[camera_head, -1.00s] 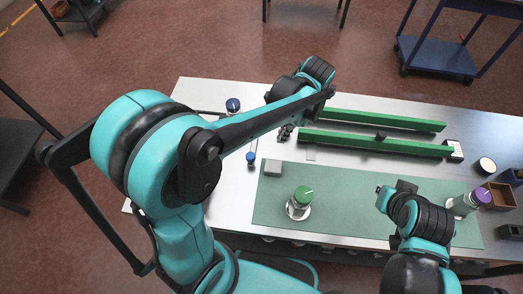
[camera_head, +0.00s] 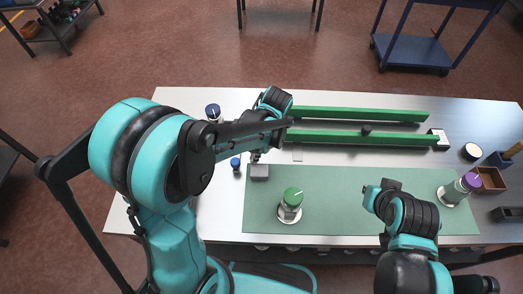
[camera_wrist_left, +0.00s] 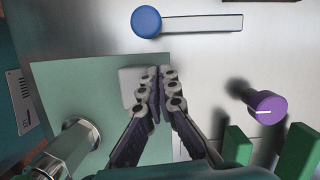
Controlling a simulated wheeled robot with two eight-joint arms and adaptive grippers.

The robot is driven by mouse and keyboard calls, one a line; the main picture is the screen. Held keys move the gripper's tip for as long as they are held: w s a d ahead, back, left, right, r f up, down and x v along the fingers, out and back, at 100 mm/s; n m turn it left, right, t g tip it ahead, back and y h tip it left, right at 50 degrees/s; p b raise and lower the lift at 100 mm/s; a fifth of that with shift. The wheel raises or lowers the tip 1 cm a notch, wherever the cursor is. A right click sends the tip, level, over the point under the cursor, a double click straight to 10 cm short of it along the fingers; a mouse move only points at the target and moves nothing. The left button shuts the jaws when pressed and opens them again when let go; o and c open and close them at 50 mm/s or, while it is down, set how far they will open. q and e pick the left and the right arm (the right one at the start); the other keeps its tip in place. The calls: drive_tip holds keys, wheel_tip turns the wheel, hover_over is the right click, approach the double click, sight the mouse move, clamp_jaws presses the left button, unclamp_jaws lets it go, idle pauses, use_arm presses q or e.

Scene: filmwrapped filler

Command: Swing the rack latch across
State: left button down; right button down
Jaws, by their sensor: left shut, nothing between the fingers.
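A flat grey bar (camera_wrist_left: 205,22) with a round blue end (camera_wrist_left: 146,21) looks like the latch. It lies at the top of the left wrist view, pointing right from the blue end. In the head view the blue end (camera_head: 235,163) shows left of the green mat, the bar mostly hidden by my arm. My left gripper (camera_wrist_left: 157,72) is shut and empty, its tips apart from the latch in the picture. A pale grey block (camera_wrist_left: 132,85) shows behind its fingers; in the head view the gripper (camera_head: 256,157) is just above this block. My right gripper (camera_head: 378,191) is over the mat; its jaws are unclear.
Two green rails (camera_head: 350,137) lie behind the green mat (camera_head: 340,215). A green-capped jar (camera_head: 292,197) stands on the mat, a purple-capped jar (camera_head: 468,182) at its right end. A purple-looking knob (camera_wrist_left: 265,108) stands near the rails. A wooden box (camera_head: 490,179) is far right.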

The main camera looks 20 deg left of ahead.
use_arm(q)
drive_tip(key=shift+s+a, duration=0.35)
drive_tip(key=shift+a, duration=0.3)
drive_tip(key=shift+s+a, duration=0.3)
drive_tip(key=shift+a, duration=0.35)
drive_tip(key=shift+a, duration=0.15)
